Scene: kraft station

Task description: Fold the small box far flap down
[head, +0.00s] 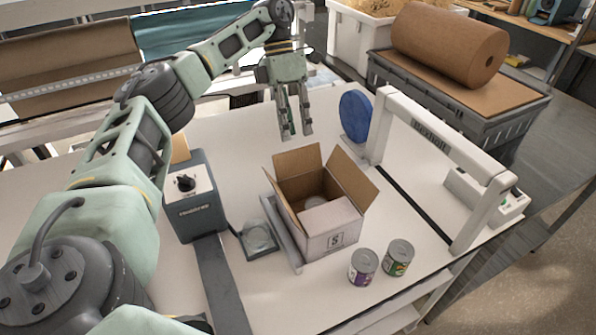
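The small box (330,238) stands open on the white table, with an "S" label on its near side. Its far flap (298,161) stands up at the back. A pale panel (333,216) lies across the near part of the opening, and a pale round thing (313,202) shows inside. My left gripper (296,135) hangs above and behind the far flap, fingers down, apart and empty. It does not touch the box. My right gripper is out of view.
Two cans (362,267) (398,257) stand in front of the box. A grey dispenser (194,205) and a small glass-topped pad (258,239) are to its left. A blue disc (355,116) and a white frame (440,140) stand behind and right.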

